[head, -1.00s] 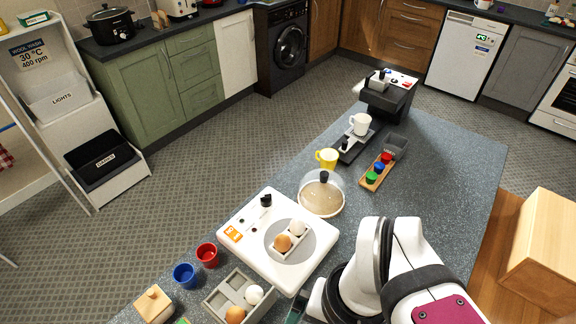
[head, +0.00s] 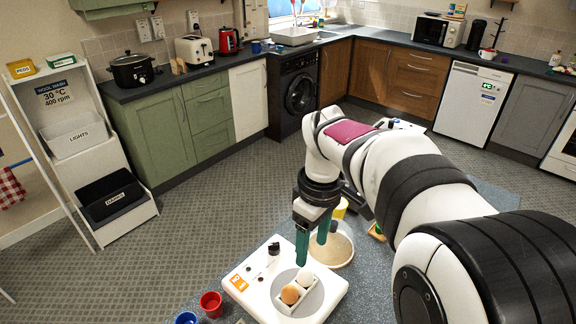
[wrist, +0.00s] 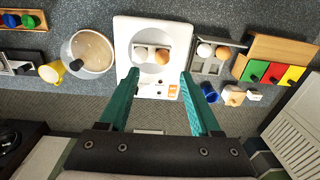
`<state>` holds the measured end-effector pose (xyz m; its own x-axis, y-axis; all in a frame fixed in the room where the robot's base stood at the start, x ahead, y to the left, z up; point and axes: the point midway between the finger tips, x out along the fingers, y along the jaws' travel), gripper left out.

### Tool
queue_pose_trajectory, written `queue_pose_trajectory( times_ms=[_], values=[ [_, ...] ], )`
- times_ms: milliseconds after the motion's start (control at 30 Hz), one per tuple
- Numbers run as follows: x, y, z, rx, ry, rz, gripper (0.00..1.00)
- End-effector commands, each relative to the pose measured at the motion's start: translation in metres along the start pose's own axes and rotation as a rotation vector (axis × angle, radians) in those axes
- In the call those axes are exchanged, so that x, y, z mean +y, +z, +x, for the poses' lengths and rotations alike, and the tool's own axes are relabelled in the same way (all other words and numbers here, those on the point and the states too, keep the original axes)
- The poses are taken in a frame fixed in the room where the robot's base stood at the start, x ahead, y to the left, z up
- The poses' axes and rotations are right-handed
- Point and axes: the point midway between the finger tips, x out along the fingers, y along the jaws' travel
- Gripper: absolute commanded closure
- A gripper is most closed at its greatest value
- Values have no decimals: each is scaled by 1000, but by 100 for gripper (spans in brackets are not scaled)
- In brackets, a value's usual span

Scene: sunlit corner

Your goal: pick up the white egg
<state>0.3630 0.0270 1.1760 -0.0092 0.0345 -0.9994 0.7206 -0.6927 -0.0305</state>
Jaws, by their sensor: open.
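A white egg (head: 305,277) and a brown egg (head: 290,294) sit side by side in a small holder on the round grey plate of a white appliance (head: 262,290). In the wrist view this white egg (wrist: 141,52) is left of the brown egg. A second white egg (wrist: 205,50) sits in a grey egg tray (wrist: 210,68) beside another brown egg (wrist: 223,53). My gripper (head: 312,250) is open and empty, its green fingers pointing down above the appliance. In the wrist view the gripper (wrist: 160,74) has its fingertips spread across the appliance's near part, above it and apart from the eggs.
A red cup (head: 211,304) and a blue cup (head: 187,318) stand near the counter edge. A wooden rack with coloured blocks (wrist: 275,72) lies beyond the grey tray.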

Motion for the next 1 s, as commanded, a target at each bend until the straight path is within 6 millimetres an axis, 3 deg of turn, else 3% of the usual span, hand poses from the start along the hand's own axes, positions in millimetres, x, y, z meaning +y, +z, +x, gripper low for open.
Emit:
queue_pose_trajectory(
  times_ms=[33, 100, 200, 500, 667, 900, 1000],
  values=[
    [17, -18, 9, -11, 7, -125, 36],
    [34, -34, 17, -19, 18, -269, 36],
    [43, -44, 29, -27, 25, -361, 36],
    [46, -42, 109, -27, 24, -367, 36],
    [46, -41, 130, -26, 25, -365, 36],
    [47, -34, 174, -25, 24, -364, 36],
    [48, -34, 180, -24, 26, -364, 36]
  ],
)
